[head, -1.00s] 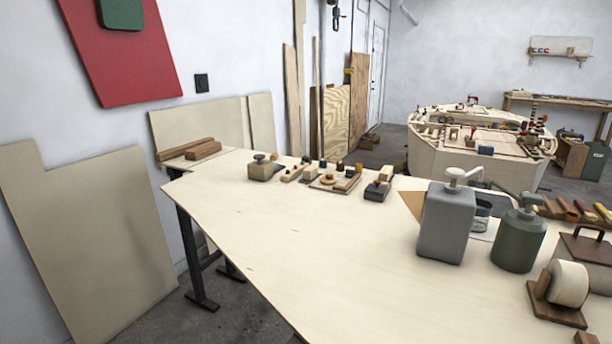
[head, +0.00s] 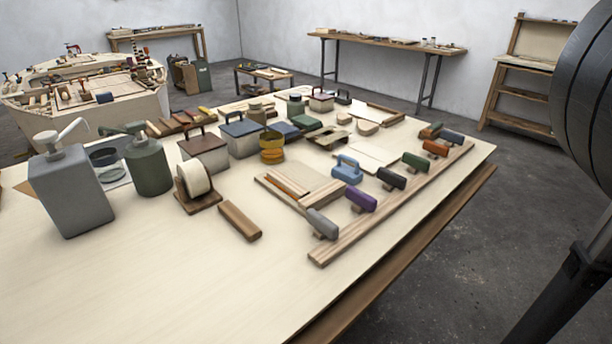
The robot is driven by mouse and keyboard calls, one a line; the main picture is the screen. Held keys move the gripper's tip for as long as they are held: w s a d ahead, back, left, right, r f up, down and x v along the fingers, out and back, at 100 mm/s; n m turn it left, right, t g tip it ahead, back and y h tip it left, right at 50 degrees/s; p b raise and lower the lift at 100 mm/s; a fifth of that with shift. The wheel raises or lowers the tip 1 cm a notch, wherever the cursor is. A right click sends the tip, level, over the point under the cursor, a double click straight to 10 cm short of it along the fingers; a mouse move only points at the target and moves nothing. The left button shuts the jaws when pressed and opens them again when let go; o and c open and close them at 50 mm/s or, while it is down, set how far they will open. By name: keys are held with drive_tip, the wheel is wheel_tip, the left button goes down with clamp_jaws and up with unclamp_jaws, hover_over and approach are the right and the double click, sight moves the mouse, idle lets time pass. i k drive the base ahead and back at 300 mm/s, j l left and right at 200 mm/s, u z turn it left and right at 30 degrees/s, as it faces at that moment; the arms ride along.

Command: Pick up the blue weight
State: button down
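A light blue block with a loop handle (head: 347,171), which looks like the blue weight, sits upright on the light wooden table (head: 150,290). It is right of the table's middle, beside the far end of a pale board and left of a row of coloured handled pieces. A larger dark blue box with a dark handle (head: 241,139) stands further back to its left. My gripper is not in view; only dark parts at the right edge, probably of my arm, show.
A wooden strip (head: 330,250) with several coloured pieces lies along the table's near right edge. A grey pump bottle (head: 68,190), a green pump bottle (head: 149,165) and a tape roll (head: 194,178) stand at left. The front tabletop is bare; floor is open at right.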

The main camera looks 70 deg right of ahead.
sight(351, 176)
drive_tip(key=z, duration=1.45)
drive_tip(key=j, duration=0.15)
drive_tip(key=k, duration=0.05)
